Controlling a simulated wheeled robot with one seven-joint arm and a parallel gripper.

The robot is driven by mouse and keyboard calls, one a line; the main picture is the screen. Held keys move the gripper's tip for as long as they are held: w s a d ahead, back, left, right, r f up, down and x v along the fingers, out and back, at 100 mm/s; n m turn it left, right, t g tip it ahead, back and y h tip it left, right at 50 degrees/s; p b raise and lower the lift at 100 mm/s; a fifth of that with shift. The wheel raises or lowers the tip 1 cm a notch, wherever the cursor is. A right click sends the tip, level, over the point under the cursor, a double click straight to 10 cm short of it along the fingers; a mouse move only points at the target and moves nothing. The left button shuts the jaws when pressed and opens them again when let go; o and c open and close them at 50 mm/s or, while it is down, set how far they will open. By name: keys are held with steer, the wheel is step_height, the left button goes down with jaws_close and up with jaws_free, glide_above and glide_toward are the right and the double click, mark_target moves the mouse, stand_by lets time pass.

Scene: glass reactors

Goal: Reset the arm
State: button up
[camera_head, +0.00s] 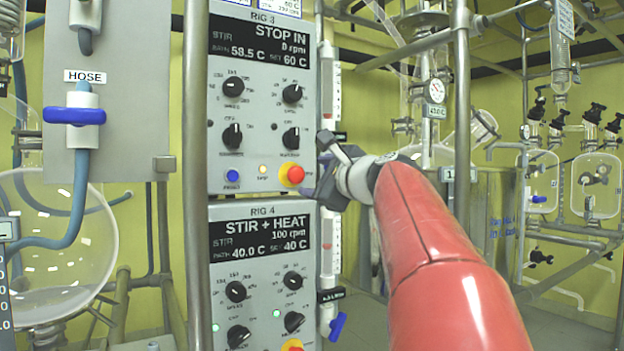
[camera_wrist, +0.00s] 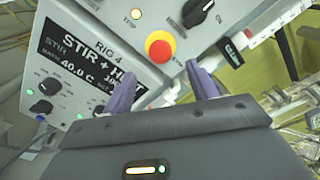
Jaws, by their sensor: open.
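My red arm reaches in from the lower right in the head view. My gripper (camera_head: 326,168) is in front of the right edge of the control panels, beside the red and yellow stop button (camera_head: 296,174) of the RIG 3 panel (camera_head: 262,50). In the wrist view my gripper (camera_wrist: 165,90) shows two purple fingers spread apart with nothing between them. The stop button (camera_wrist: 160,46) is seen just beyond the fingertips, apart from them. The RIG 3 display reads STOP IN and 0 rpm. The RIG 4 panel (camera_head: 262,275) is below, showing STIR + HEAT, 100 rpm.
A metal post (camera_head: 194,120) stands left of the panels, and another post (camera_head: 461,110) stands behind my arm. A hose valve with a blue handle (camera_head: 74,116) and a round glass vessel (camera_head: 50,260) are at left. Glassware and pipes (camera_head: 590,180) fill the right.

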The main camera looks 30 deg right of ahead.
stand_by(0.4)
steer(key=s+a+f+n+g+y, duration=0.1)
steer(key=s+a+f+n+g, duration=0.2)
steer(key=s+a+f+n, duration=0.5)
steer(key=s+a+f+n+g+y, duration=0.1)
steer(key=a+f+n+g, duration=0.45)
steer(key=f, duration=0.75)
steer(key=s+a+f+n+g+h, duration=0.1)
steer(key=s+a+f+n+g, duration=0.1)
steer(key=s+f+n, duration=0.3)
steer(key=s+a+f+n+g+h, duration=0.1)
steer(key=s+f+n, duration=0.5)
steer(key=s+f, duration=0.6)
step_height(320, 180, down, 4)
steer(key=shift+s+a+f+g+h, duration=0.3)
steer(key=shift+a+g, duration=0.15)
steer(key=shift+a, duration=0.4)
steer(key=shift+r, duration=0.1)
